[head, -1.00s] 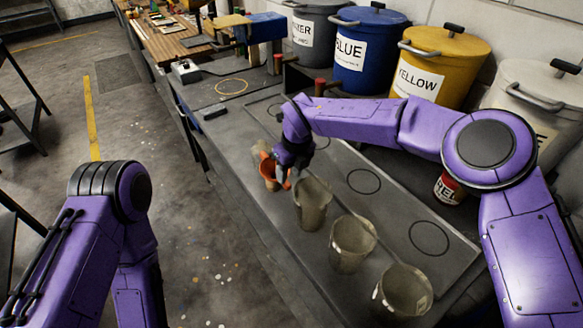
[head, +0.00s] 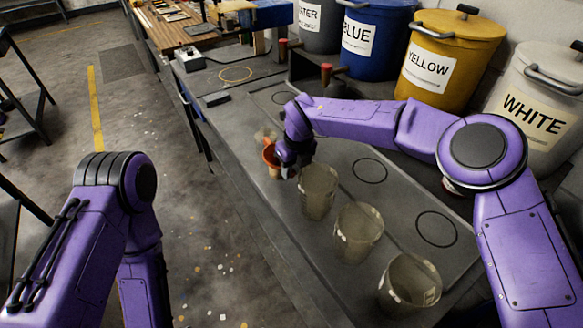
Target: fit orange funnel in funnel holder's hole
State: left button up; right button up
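The orange funnel (head: 270,156) is at the left edge of the grey bench (head: 335,240), wide mouth up, in front of a pale clear cup (head: 265,136). My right gripper (head: 287,170) is just right of the funnel, at or very near its side. Its dark fingers are small and partly hidden by my wrist, so I cannot tell whether they grip the funnel. I cannot make out the funnel holder or its hole for certain. My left arm is at the left, and its gripper does not show.
Three clear cups stand in a row along the bench's near side: one (head: 318,190) close to my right gripper, a middle one (head: 357,232) and a front one (head: 409,284). Blue (head: 371,45), yellow (head: 446,60) and white (head: 535,110) bins stand behind. Black circles mark bare bench.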

grip_shut()
jog(key=shift+r+p, duration=2.1)
jog(key=shift+r, duration=0.9)
jog(key=shift+r+p, duration=0.35)
jog(key=shift+r, duration=0.15)
